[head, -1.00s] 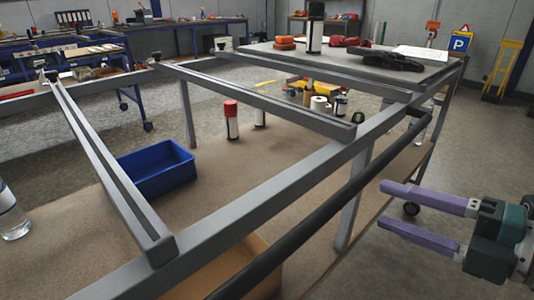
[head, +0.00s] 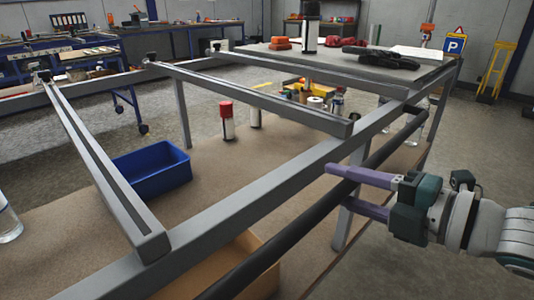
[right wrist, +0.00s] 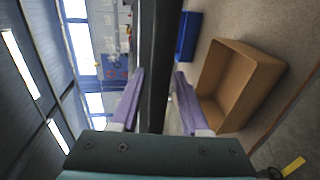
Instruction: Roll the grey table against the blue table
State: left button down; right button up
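The grey table (head: 235,200) is a grey metal frame with a brown lower shelf, seen close up in the head view. A black handle bar (head: 285,240) runs along its near side. The blue table (head: 131,97), with blue legs on wheels, stands beyond it at the back left, with floor between them. My right gripper (head: 338,187) is open at the handle bar. In the right wrist view, the bar (right wrist: 157,70) passes between its purple fingers (right wrist: 154,97), which stand apart. My left gripper is not in view.
A blue bin (head: 155,176), a red-capped can (head: 227,120) and an open cardboard box (right wrist: 238,82) are on the lower shelf. A black glove (head: 388,60) lies on the grey table's top. A yellow stand (head: 496,72) is at the back right.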

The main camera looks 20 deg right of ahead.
grip_shut()
dwell(1.1)
